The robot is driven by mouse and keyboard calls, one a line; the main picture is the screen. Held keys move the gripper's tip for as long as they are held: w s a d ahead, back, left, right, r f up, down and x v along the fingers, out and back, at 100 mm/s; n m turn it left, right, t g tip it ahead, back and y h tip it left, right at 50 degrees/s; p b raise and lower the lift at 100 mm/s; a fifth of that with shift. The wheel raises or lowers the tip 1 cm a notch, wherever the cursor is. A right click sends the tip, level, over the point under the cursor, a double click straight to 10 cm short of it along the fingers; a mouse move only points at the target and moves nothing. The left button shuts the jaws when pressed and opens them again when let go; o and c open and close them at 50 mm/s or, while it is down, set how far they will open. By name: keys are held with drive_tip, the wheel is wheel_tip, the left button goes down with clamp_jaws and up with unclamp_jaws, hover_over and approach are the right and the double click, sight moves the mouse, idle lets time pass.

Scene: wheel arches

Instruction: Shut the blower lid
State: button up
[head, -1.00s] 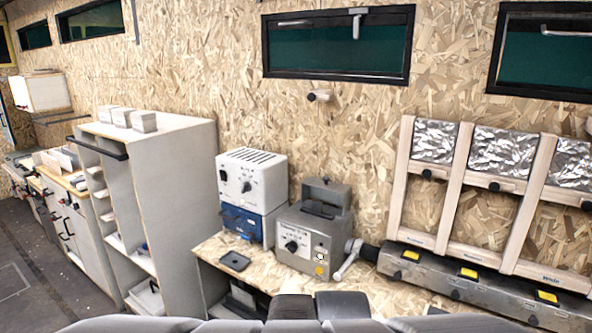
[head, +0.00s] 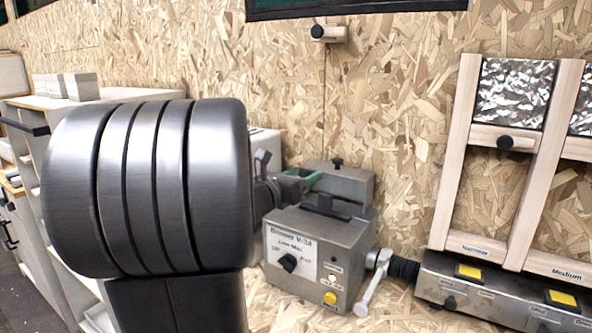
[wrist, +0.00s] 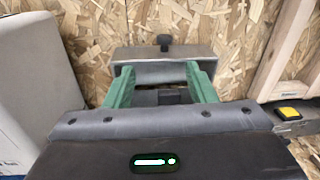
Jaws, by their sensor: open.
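The blower (head: 310,255) is a grey metal box with a labelled front, a black dial and a yellow button. Its lid (head: 348,184) stands raised at the back of the box, with a small black knob (head: 337,162) on its upper edge. My gripper (head: 303,182) has green fingers and is behind my dark arm link, at the left of the lid. In the wrist view the lid (wrist: 163,71) lies just beyond the fingertips of my open gripper (wrist: 158,76), with the knob above. Whether the fingers touch the lid cannot be told.
A metal manifold (head: 500,290) with yellow buttons and wooden frames stands right of the blower, joined by a black hose. A silver lever (head: 373,283) sticks out at the blower's right side. A pale box (wrist: 40,80) is close left of my gripper. The chipboard wall is behind.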

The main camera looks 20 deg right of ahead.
sight(334, 162)
drive_tip(key=shift+m+g, duration=0.4)
drive_tip(key=shift+m, duration=0.4)
drive_tip(key=p+x, duration=0.2)
drive_tip(key=x, duration=1.2)
drive_tip(key=shift+d, duration=0.25)
clamp_jaws()
